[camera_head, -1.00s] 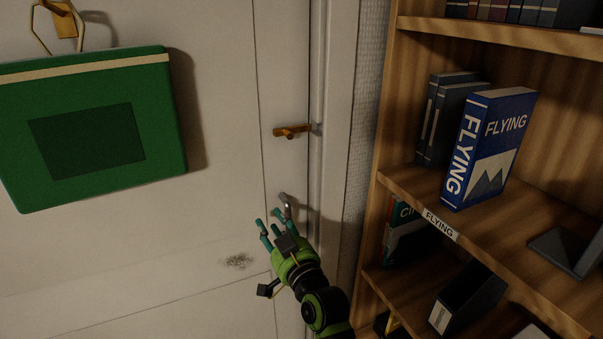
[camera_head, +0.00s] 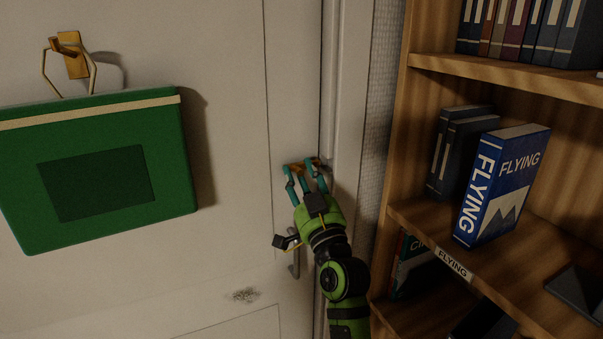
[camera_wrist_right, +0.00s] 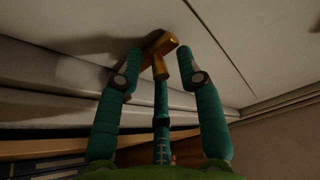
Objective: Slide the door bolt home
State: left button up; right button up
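The brass door bolt (camera_head: 297,167) sits on the white door near its right edge, partly hidden behind my right gripper's fingers. In the right wrist view the bolt (camera_wrist_right: 157,46) shows as a brass bar with a short knob sticking out towards the gripper. My right gripper (camera_head: 306,172) is at the bolt. In the right wrist view its teal fingers (camera_wrist_right: 158,62) are spread, with the knob between them. A gap shows between the knob and the side fingers; whether the lower finger touches it I cannot tell. My left gripper is not in view.
A green bag (camera_head: 170,160) hangs from a brass hook (camera_head: 75,55) on the door. A door handle (camera_head: 293,262) is below my right gripper. A wooden bookshelf (camera_head: 398,150) with books, including a blue FLYING book (camera_head: 500,185), stands close on the right.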

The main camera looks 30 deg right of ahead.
grip_shut()
jog(key=shift+s+d, duration=0.1)
jog(key=shift+d, duration=1.1)
grip_release()
jog(key=shift+r, duration=0.1)
